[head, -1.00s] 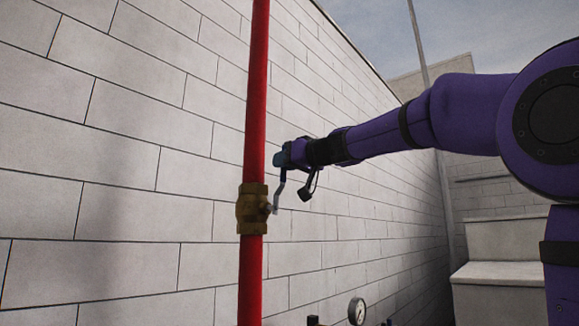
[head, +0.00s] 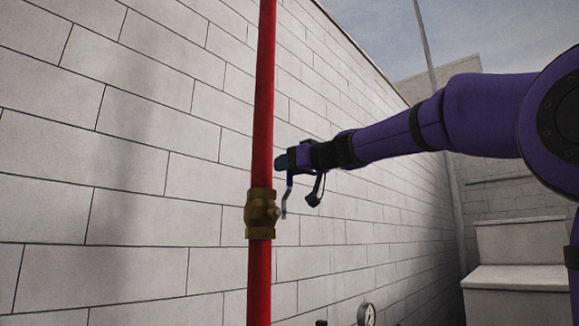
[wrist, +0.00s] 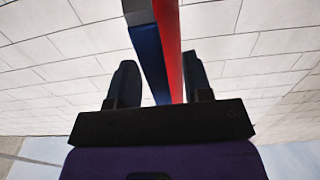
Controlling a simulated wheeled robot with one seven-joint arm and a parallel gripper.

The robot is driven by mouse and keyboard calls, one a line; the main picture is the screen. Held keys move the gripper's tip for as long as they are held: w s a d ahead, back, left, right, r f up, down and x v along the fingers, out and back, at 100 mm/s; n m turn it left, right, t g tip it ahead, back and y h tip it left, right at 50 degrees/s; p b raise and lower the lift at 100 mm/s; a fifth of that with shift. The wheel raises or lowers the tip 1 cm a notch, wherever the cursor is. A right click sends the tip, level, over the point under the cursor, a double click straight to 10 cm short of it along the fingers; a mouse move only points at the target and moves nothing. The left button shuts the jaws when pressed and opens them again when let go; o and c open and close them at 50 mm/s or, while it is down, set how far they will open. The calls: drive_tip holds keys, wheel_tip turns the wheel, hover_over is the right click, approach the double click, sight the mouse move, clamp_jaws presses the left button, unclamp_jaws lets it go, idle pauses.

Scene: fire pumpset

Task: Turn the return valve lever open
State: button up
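The brass valve (head: 261,214) sits on the upright red pipe. Its lever (head: 287,198) stands roughly upright to the right of the valve, with a bare metal lower part. The blue handle shows in the wrist view (wrist: 149,52), in front of the red pipe. My gripper (head: 284,161) is at the lever's upper end, right of the pipe and above the valve. In the wrist view my gripper (wrist: 160,82) is open, with the handle between its two dark fingers and visible gaps at both sides. The handle's near end is partly hidden by my gripper.
The red pipe (head: 262,110) runs the full height of the head view, close to my gripper. A pale block wall (head: 130,190) stands behind it. A pressure gauge (head: 367,314) is low down. Pale steps (head: 520,275) are at the right.

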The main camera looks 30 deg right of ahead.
drive_tip(key=v, duration=1)
drive_tip(key=shift+s, duration=0.4)
drive_tip(key=shift+d, duration=0.15)
drive_tip(key=s+a+f+m+g+h, duration=0.1)
drive_tip(key=s+f+g, duration=0.3)
drive_tip(key=f, duration=1)
drive_tip(key=s+a+f+m+g+h, duration=0.1)
drive_tip(key=s+a+f+g+h, duration=0.2)
drive_tip(key=s+f, duration=0.6)
drive_tip(key=s+a+f+m+g+h, duration=0.2)
drive_tip(key=s+f, duration=0.5)
drive_tip(key=f, duration=1.1)
drive_tip(key=a+g, duration=0.1)
drive_tip(key=g, duration=0.1)
drive_tip(key=shift+a+f+g, duration=0.35)
drive_tip(key=shift+g, duration=0.05)
drive_tip(key=shift+a, duration=0.1)
